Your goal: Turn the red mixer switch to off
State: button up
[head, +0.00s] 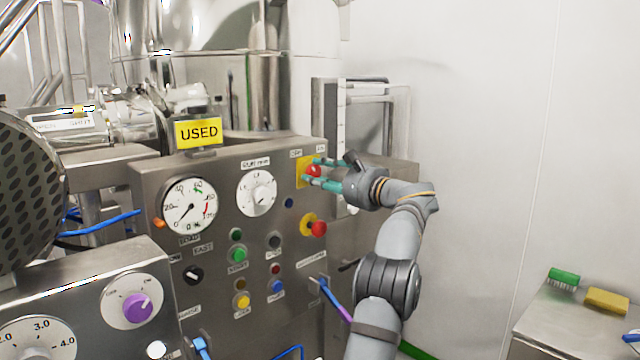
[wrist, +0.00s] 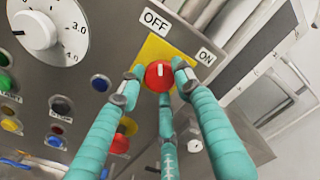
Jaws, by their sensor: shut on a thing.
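The red mixer switch (head: 313,171) is a round red knob on a yellow plate (head: 303,172) at the upper right of the steel control panel. In the wrist view the red knob (wrist: 159,76) has a short white mark at its top, between the OFF label (wrist: 155,20) at upper left and the ON label (wrist: 206,56) at right. My gripper (head: 318,174) has teal fingers and reaches the knob from the right. In the wrist view the fingers (wrist: 157,82) are shut around the knob, one on each side and one below.
Below the switch is a red button on a yellow base (head: 318,228). A white dial (head: 257,193), a gauge (head: 188,206) and several coloured buttons fill the panel to the left. A yellow USED sign (head: 198,132) stands on top. A steel table (head: 560,335) is at lower right.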

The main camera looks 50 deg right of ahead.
jog(key=shift+w+a+n+b, duration=0.15)
jog(key=shift+n+b, duration=0.4)
jog(key=shift+n, duration=1.15)
jog(key=o, duration=1.2)
jog(key=shift+c, duration=0.2)
jog(key=shift+s, duration=0.4)
jog(key=s+a, duration=0.2)
jog(key=s, duration=0.9)
jog(key=shift+s, duration=0.15)
